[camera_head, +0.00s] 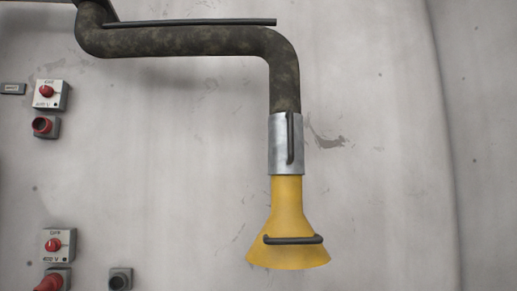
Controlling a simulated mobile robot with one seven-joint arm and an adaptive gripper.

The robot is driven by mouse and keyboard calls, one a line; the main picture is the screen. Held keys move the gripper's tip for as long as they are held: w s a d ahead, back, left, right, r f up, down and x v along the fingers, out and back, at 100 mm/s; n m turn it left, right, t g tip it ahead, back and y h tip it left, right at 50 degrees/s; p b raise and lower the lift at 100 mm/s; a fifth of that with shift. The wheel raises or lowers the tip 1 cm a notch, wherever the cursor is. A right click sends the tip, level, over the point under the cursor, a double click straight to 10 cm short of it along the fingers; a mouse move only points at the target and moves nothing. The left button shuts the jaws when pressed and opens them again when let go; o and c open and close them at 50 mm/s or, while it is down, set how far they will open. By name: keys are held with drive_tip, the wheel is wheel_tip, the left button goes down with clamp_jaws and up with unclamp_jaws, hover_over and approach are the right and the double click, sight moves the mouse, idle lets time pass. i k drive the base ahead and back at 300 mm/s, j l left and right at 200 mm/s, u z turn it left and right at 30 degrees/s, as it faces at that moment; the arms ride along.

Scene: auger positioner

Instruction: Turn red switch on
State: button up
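A white switch box (51,94) with a red switch knob (46,91) is on the wall at the upper left, marked "400 V". A second white switch box (59,245) with a red switch knob (54,244) is at the lower left, also marked "400 V". The small lettering above each knob is too blurred to read surely, so I cannot tell either switch's position. My gripper is not in view.
A dark bent pipe (190,41) ends in a metal sleeve (286,144) and a yellow funnel (288,225) with a black handle. Red sockets (45,127) (52,281) sit below the boxes. A grey socket (120,279) is at the bottom. The right wall is bare.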

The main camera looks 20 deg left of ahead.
sight(54, 244)
drive_tip(key=u, duration=1.5)
drive_tip(key=i+j+z, duration=0.3)
drive_tip(key=i, duration=0.2)
drive_tip(key=i+j+z, duration=0.25)
drive_tip(key=i, duration=0.25)
